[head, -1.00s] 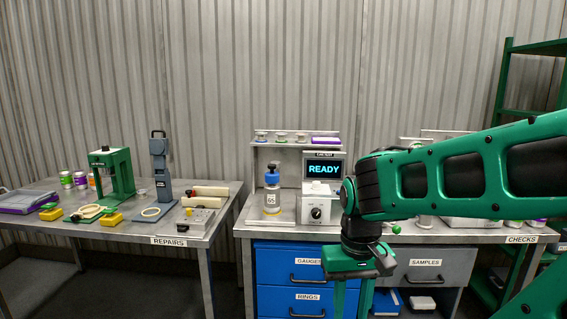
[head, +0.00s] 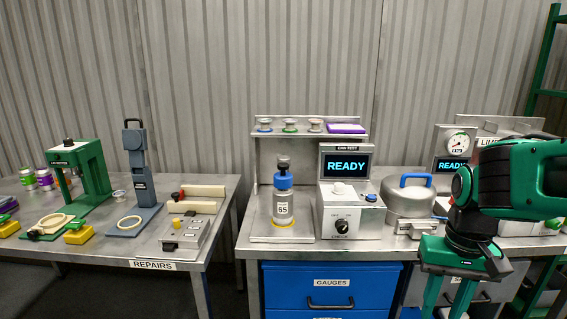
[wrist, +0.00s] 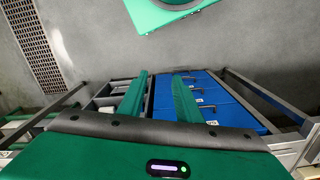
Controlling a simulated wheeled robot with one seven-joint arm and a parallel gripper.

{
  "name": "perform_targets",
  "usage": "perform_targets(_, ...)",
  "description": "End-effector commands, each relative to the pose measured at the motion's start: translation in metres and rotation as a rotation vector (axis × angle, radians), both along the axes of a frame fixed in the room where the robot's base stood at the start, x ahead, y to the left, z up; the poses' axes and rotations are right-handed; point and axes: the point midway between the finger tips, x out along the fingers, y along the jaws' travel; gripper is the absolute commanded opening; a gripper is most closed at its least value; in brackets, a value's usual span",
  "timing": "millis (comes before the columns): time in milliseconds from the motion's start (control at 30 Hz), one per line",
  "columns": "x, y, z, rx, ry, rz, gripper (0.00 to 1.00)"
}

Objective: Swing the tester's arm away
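The tester labelled CAN TEST (head: 347,205) stands on the right-hand bench, with a lit READY screen, a white knob on top and a black dial in front. A blue-topped cylinder marked 65 (head: 283,205) stands upright just left of it. A second READY unit (head: 452,165) with a round gauge is partly hidden behind my arm. I cannot tell which part is the tester's arm. My gripper (head: 447,298) hangs at the bench's front, right of the tester and apart from it. The wrist view shows its two green fingers (wrist: 160,78) apart, with nothing between them.
A silver lidded pot (head: 409,203) with a blue handle stands between the tester and my arm. A shelf (head: 268,133) with small items is behind. Blue drawers (head: 305,293) lie below. The repairs bench (head: 118,252) at left holds a green press; a floor gap separates the benches.

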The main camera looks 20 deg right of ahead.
Motion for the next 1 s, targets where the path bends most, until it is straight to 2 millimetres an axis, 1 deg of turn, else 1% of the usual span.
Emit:
perform_targets(67, 0.0, 0.0, 0.0, 0.0, 0.0, 0.0, 0.31)
perform_targets(100, 0.0, 0.0, 0.0, 0.0, 0.0, 0.0, 0.34)
perform_targets(133, 0.0, 0.0, 0.0, 0.0, 0.0, 0.001, 0.41)
perform_targets(167, -0.002, 0.0, 0.001, -0.002, -0.005, 0.005, 0.45)
perform_targets(200, -0.006, 0.001, 0.005, -0.007, -0.021, 0.016, 0.45)
perform_targets(267, 0.004, 0.003, 0.006, -0.024, -0.046, 0.05, 0.45)
perform_targets(333, 0.031, 0.004, 0.007, -0.055, -0.095, 0.124, 0.45)
perform_targets(367, 0.047, 0.008, 0.007, -0.07, -0.126, 0.166, 0.45)
perform_targets(400, 0.07, 0.017, 0.009, -0.092, -0.173, 0.227, 0.45)
perform_targets(467, 0.107, 0.037, 0.011, -0.123, -0.261, 0.324, 0.45)
perform_targets(500, 0.133, 0.051, 0.014, -0.141, -0.324, 0.381, 0.45)
perform_targets(567, 0.169, 0.073, 0.018, -0.163, -0.423, 0.45, 0.45)
perform_targets(600, 0.19, 0.085, 0.021, -0.178, -0.487, 0.48, 0.45)
perform_targets(667, 0.22, 0.098, 0.026, -0.198, -0.579, 0.507, 0.45)
perform_targets(700, 0.238, 0.105, 0.029, -0.213, -0.639, 0.515, 0.45)
perform_targets(767, 0.264, 0.111, 0.034, -0.239, -0.727, 0.518, 0.45)
perform_targets(800, 0.28, 0.113, 0.038, -0.256, -0.785, 0.516, 0.45)
perform_targets(900, 0.317, 0.12, 0.051, -0.294, -0.929, 0.509, 0.45)
perform_targets(1000, 0.348, 0.128, 0.065, -0.328, -1.073, 0.504, 0.45)
